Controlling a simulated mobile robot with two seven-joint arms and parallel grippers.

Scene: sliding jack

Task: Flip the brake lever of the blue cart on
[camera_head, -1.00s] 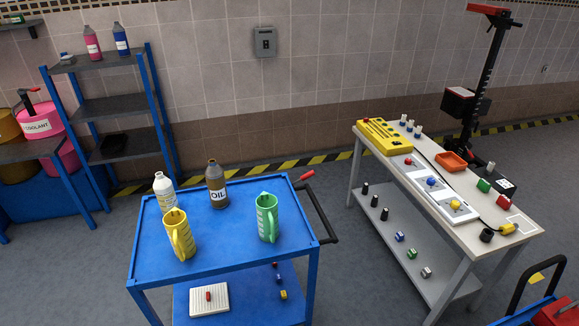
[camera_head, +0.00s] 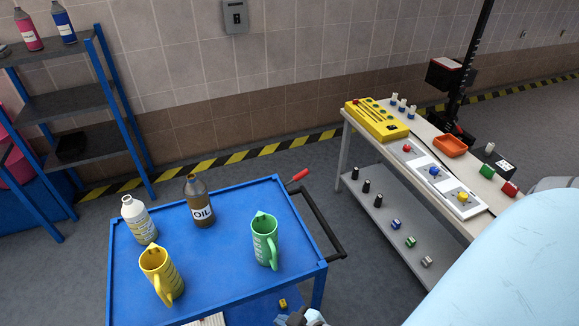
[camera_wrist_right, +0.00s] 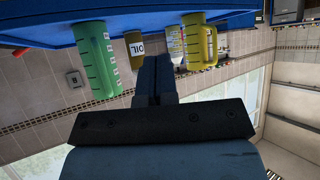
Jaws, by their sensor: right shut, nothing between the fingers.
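The blue cart (camera_head: 220,248) stands in the lower middle of the head view. The brake lever (camera_head: 299,175), with a red grip, sticks out at its far right corner, beside the black push handle (camera_head: 322,225). My right gripper (camera_head: 298,319) just shows at the bottom edge, in front of the cart's near side and well away from the lever. In the right wrist view its fingers (camera_wrist_right: 154,76) are shut with nothing between them, and the cart (camera_wrist_right: 140,12) runs along the top. My left gripper is in neither view.
On the cart stand a green jug (camera_head: 265,240), a yellow jug (camera_head: 161,275), an oil bottle (camera_head: 199,202) and a white bottle (camera_head: 139,220). A workbench (camera_head: 420,150) stands to the right. Floor shows between cart and bench. A blue-framed shelf (camera_head: 75,100) is at left.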

